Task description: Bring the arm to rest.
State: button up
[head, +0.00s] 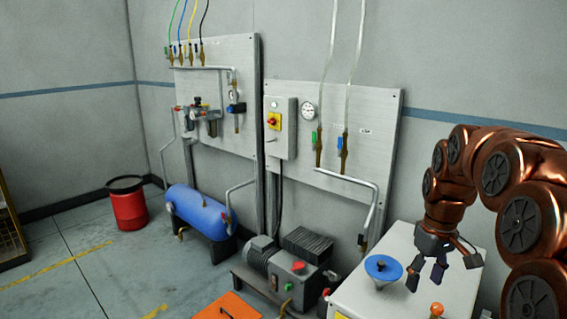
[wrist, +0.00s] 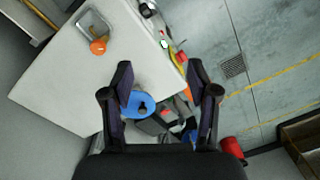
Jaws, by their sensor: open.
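My copper-coloured arm (head: 515,185) arches in from the right of the head view. It bends down over a white cabinet. My gripper (head: 443,272) points downward with its dark fingers spread, open and empty. In the wrist view the two fingers of my gripper (wrist: 158,70) stand apart, with nothing held between them. A blue disc-shaped piece (head: 383,267) is to the left of the gripper in the head view. It also shows in the wrist view (wrist: 137,103), low between the fingers, apart from them as far as I can tell.
The white cabinet (head: 347,291) has an orange knob (head: 437,309) near its front; in the wrist view a metal frame (wrist: 94,22) is beside that knob. A pump unit, blue tank (head: 198,209) and red bin (head: 129,208) stand left. Open floor lies front left.

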jog(key=s+a+m+p, duration=0.1)
jog(key=s+a+p, duration=0.2)
jog(key=s, duration=1.2)
jog(key=s+a+r+m+g+p, duration=0.1)
jog(key=s+a+p, duration=0.3)
jog(key=s+a, duration=0.5)
jog(key=s+m, duration=0.1)
jog(key=s, duration=0.5)
jog(key=shift+a+r, duration=0.15)
jog(key=shift+r, duration=0.05)
jog(key=shift+m, duration=0.3)
